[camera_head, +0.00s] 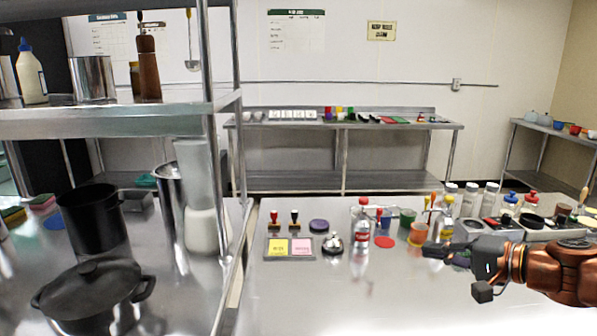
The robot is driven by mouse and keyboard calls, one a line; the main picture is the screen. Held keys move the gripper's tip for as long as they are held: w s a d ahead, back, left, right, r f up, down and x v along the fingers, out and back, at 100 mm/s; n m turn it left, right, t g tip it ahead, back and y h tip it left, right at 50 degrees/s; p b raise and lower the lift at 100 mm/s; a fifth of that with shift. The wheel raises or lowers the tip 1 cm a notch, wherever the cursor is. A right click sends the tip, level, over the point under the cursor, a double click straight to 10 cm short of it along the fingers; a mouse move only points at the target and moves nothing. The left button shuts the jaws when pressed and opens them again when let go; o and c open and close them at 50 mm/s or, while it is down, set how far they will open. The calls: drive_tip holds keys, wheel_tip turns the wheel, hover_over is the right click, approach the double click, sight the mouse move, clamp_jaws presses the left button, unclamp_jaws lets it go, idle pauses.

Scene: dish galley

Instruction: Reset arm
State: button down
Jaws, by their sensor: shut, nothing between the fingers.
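My arm reaches in from the right edge of the head view. My gripper (436,249) is shut and empty, with its fingertips pointing left. It is above the near steel table (340,300), in front of an orange cup (419,233) and several small bottles. I cannot tell its exact height above the table.
Left of my gripper stand a red-capped bottle (361,228), a call bell (333,244) and a tray of notes (289,247). Condiments crowd behind my arm. A steel shelf post (213,170) and a black lidded pot (93,292) are at left. The table's front middle is clear.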

drive_tip(key=s+a+f+n+g+b, duration=0.1)
drive_tip(key=s+a+f+n+g, duration=0.1)
drive_tip(key=s+a+f+g, duration=0.1)
drive_tip(key=s+a+f+n+g+h+b, duration=0.1)
drive_tip(key=s+a+f+n+g, duration=0.1)
drive_tip(key=s+a+f, duration=0.4)
drive_tip(key=s+a+f+n+g+h+b, duration=0.1)
drive_tip(key=s+a+f+n+g+b, duration=0.1)
drive_tip(key=s+a+f+g, duration=0.2)
drive_tip(key=shift+s+a+f, duration=0.25)
drive_tip(key=shift+a+f, duration=0.3)
drive_tip(key=shift+a, duration=0.1)
drive_tip(key=shift+s+a+f, duration=0.25)
drive_tip(key=shift+a+f, duration=0.25)
drive_tip(key=shift+a, duration=0.1)
drive_tip(key=s+d+f+n+g+h+b, duration=0.1)
drive_tip(key=s+d+f+g+h, duration=0.1)
drive_tip(key=s+d+f+h, duration=0.3)
drive_tip(key=s+f+g+b, duration=0.1)
drive_tip(key=s+f+b, duration=0.1)
drive_tip(key=s, duration=0.5)
drive_tip(key=s+d+f+n+g+h+b, duration=0.1)
drive_tip(key=s+d+f+g+h, duration=0.1)
drive_tip(key=s+d+f+h, duration=0.3)
wheel_tip(320, 180, up, 19)
drive_tip(key=a+t+y+p, duration=0.1)
drive_tip(key=a+y+p, duration=0.1)
drive_tip(key=p, duration=1.5)
drive_tip(key=shift+w+a, duration=0.3)
